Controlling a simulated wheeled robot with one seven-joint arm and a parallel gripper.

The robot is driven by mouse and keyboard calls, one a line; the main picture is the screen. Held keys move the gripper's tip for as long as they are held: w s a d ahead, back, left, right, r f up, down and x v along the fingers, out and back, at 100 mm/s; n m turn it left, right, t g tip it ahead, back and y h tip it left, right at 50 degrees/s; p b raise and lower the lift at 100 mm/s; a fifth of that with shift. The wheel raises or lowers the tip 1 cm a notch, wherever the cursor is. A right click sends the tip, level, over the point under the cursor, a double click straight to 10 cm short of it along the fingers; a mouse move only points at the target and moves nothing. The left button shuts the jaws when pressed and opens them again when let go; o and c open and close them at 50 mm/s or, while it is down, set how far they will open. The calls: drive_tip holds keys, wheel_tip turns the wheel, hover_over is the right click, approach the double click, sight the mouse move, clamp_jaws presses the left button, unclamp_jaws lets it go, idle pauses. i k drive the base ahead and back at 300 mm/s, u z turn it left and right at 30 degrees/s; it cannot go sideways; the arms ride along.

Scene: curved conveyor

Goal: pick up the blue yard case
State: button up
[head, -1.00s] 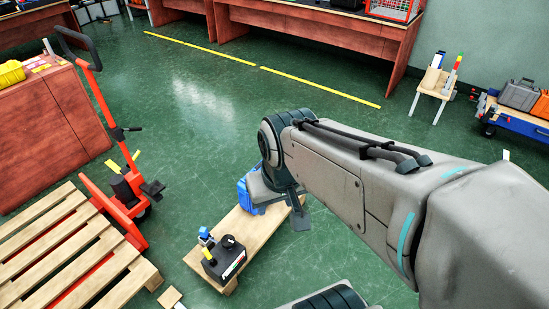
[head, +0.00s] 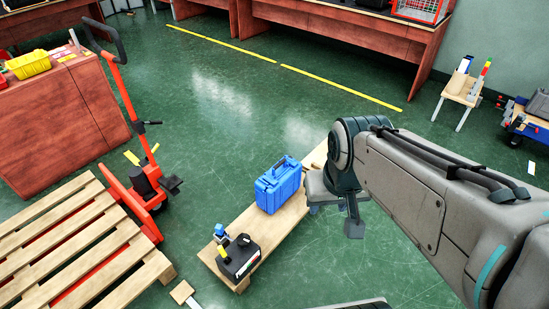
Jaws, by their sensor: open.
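The blue case (head: 279,186) stands upright on a low wooden board (head: 248,215), its handle on top. It is in plain view in the head view, near the middle. My gripper (head: 352,228) hangs to the right of the case, beyond the board's right edge in the picture. It is apart from the case and holds nothing that I can see. The arm partly hides the board's far end.
A black box with a yellow part (head: 238,258) and a small blue item (head: 219,231) sit at the board's near end. A wooden pallet (head: 75,245) and an orange pallet jack (head: 128,185) stand to the left. Green floor beyond the board is clear.

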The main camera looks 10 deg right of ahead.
sight(276, 185)
drive_tip(key=z, duration=0.65)
drive_tip(key=k, duration=0.4)
drive_tip(key=z, duration=0.7)
drive_tip(key=i, duration=1.8)
drive_tip(key=u, duration=0.85)
drive_tip(key=i, duration=0.8)
drive_tip(key=u, duration=1.2)
drive_tip(key=i, duration=0.25)
drive_tip(key=u, duration=0.2)
